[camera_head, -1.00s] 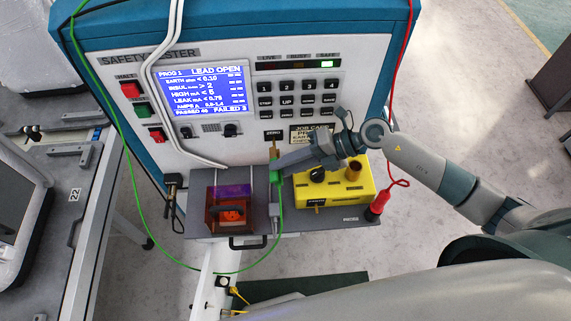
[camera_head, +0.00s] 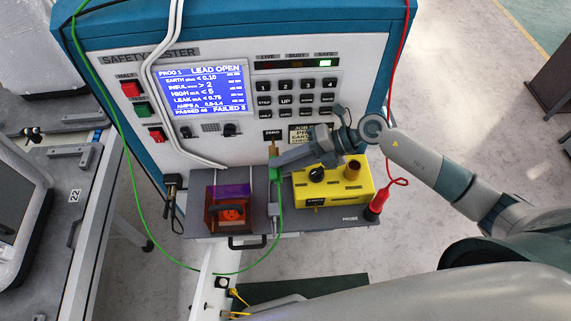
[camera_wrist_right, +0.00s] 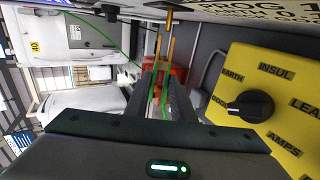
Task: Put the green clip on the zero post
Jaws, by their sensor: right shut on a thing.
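The green clip (camera_head: 276,168) is held upright in my right gripper (camera_head: 277,160), just in front of the tester panel. A green lead runs down from it. In the right wrist view the gripper's fingers (camera_wrist_right: 166,100) are shut around the clip (camera_wrist_right: 162,92), and its brass-coloured jaws point up the picture. The brass zero post (camera_wrist_right: 170,16) shows at the top there, in line with the jaws and close to their tips. I cannot tell whether they touch. In the head view the ZERO label (camera_head: 272,135) sits just above the clip. My left gripper is not in view.
A yellow box (camera_head: 330,186) with a black knob stands close right of the clip on the grey shelf (camera_head: 345,217). An orange-red socket box (camera_head: 228,210) stands left. A red probe (camera_head: 376,204) is at the shelf's right end. The tester screen (camera_head: 203,90) reads LEAD OPEN.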

